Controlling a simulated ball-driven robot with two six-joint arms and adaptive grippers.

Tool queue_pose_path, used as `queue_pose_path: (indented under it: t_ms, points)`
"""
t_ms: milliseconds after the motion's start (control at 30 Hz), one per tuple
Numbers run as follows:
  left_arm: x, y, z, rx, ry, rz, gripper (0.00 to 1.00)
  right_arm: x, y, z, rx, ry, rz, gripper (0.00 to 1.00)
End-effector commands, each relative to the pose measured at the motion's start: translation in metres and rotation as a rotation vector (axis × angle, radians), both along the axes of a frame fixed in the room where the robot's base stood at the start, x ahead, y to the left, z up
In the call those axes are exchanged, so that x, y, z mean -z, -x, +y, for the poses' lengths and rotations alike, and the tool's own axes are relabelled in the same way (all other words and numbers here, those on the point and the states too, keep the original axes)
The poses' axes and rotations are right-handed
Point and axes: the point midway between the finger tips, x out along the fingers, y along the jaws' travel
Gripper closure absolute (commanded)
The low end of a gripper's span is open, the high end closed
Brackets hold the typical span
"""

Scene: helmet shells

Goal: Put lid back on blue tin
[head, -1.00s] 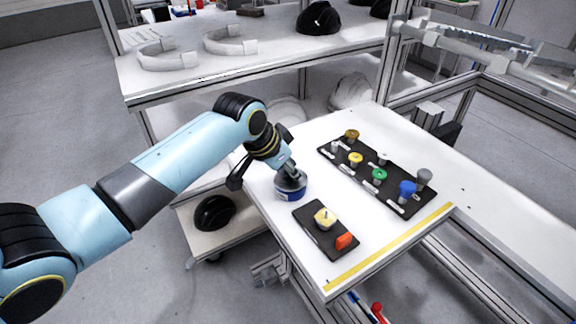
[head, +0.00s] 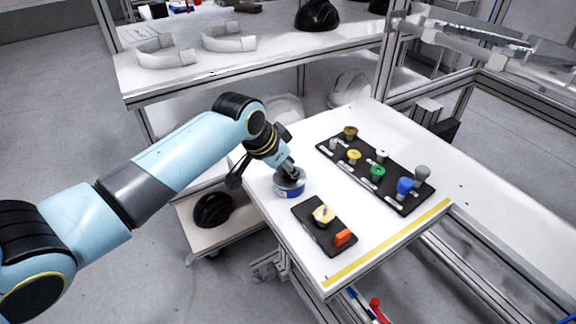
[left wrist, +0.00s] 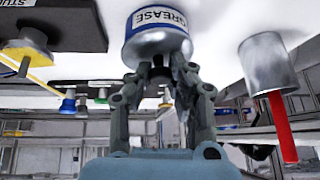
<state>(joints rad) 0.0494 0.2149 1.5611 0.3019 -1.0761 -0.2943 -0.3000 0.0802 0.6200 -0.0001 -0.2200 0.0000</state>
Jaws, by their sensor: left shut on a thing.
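The blue tin (head: 289,191) stands upright on the white table, below my left gripper (head: 287,169). In the left wrist view the tin (left wrist: 157,20) shows upside down, with a blue band and the word GREASE. Its silver lid (left wrist: 157,45) lies against the tin's top, with no clear gap seen; whether it is fully seated I cannot tell. My left gripper (left wrist: 158,80) is shut on the lid's dark knob. My right gripper is in neither view.
A black panel (head: 311,232) with a yellow knob and an orange switch lies just right of the tin. A longer black board (head: 398,182) with several coloured knobs lies behind. A silver can (left wrist: 268,65) with a red stick stands near the tin.

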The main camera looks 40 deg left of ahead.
Motion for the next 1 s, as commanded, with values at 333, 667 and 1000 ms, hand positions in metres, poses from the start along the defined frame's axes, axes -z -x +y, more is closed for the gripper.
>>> queue_pose_path:
  t_ms: [333,667,1000]
  points:
    - [-0.0004,0.0001,0.0001,0.000,0.000,0.001,1.00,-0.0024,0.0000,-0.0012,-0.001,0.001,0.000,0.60]
    - [0.0003,-0.0001,0.0001,0.000,0.000,-0.001,1.00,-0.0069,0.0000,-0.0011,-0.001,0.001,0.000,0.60]
    - [0.0008,0.0001,0.0002,0.000,0.000,0.000,0.77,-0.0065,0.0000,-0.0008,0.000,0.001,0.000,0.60]
